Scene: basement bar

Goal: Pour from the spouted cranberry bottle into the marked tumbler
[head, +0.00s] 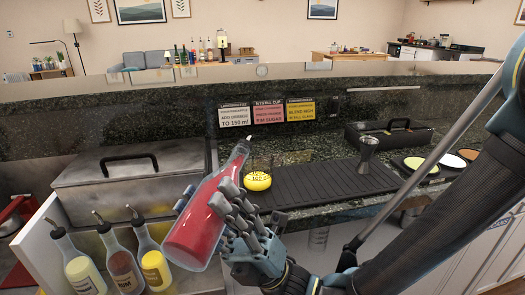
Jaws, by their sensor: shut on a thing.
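My gripper (238,222) is shut on the cranberry bottle (200,220), a clear bottle with red liquid. The bottle is off the counter and tilted, its neck leaning up to the right and its spout (247,142) at the top. The marked tumbler (258,165) stands behind the bottle and to the right of its neck. It holds yellow liquid and carries measuring marks. The bottle's spout shows above and left of the tumbler's rim. No stream shows from the spout. My fingers cover the bottle's right side.
Three bottles (122,262) stand in the rail at lower left. A lidded metal bin (130,175) is behind them. The dark bar mat (315,186) holds a metal jigger (367,152). A black caddy (392,135) and round rimming dishes (420,165) sit right. Three cards (268,112) stand against the back ledge.

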